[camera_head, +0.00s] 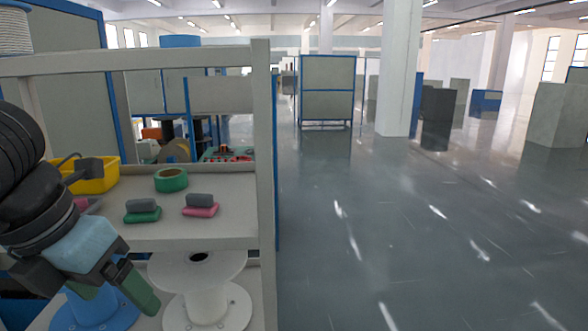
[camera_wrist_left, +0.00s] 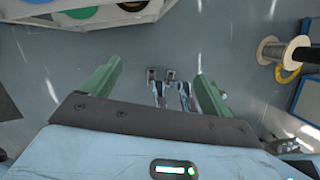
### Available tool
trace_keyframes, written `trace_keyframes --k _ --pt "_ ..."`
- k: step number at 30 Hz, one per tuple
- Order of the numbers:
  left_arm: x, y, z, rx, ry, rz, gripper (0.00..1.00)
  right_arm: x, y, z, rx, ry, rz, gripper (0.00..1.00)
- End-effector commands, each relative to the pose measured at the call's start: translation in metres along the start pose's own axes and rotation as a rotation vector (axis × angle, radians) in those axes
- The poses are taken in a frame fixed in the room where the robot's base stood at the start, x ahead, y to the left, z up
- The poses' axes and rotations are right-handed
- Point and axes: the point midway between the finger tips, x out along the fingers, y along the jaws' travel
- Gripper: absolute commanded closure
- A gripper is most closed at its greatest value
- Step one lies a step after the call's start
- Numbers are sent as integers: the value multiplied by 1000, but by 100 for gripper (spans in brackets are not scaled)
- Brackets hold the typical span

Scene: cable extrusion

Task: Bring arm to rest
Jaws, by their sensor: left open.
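My left gripper (camera_head: 118,298) hangs at the lower left of the head view, with a pale blue body and green fingers. It points down in front of the shelf rack (camera_head: 262,150), near the lower spools. Its two fingers also show in the left wrist view (camera_wrist_left: 157,72), spread wide apart. Nothing is held between them; grey floor shows through the gap. My left arm covers part of the rack's left side. My right gripper is in neither view.
The shelf bears a yellow bin (camera_head: 97,180), a green tape roll (camera_head: 171,180), and green (camera_head: 143,215) and pink (camera_head: 201,211) items with grey tops. A white spool (camera_head: 207,306) and a blue spool (camera_head: 92,312) stand below. Open floor (camera_head: 400,240) lies right of the rack.

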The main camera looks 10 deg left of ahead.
Motion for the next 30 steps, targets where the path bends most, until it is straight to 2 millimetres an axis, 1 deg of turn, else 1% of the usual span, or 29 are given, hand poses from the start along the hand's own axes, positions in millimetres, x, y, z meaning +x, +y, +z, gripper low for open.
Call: trace_keyframes --k 1,5,8,9,13,15,18,21,24,28,30 --pt "9 -10 -3 25 38 -53 15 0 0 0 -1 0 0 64" --pt "28 -40 -11 85 127 -212 15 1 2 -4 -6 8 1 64" --pt "41 -67 -20 126 203 -369 15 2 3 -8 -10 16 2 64" --pt "46 -79 -25 137 238 -445 15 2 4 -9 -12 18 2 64" --pt "54 -119 -38 148 342 -720 15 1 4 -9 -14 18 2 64" --pt "54 -138 -42 131 389 -872 15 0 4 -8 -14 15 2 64" --pt "52 -160 -45 78 439 -1088 15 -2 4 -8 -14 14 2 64" --pt "49 -176 -41 -12 471 -1295 15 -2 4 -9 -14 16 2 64" --pt "48 -185 -32 -137 487 -1491 15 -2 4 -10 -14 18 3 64" --pt "54 -185 -13 -354 476 -1713 15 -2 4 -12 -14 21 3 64" --pt "63 -181 -2 -496 459 -1811 15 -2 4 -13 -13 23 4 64"
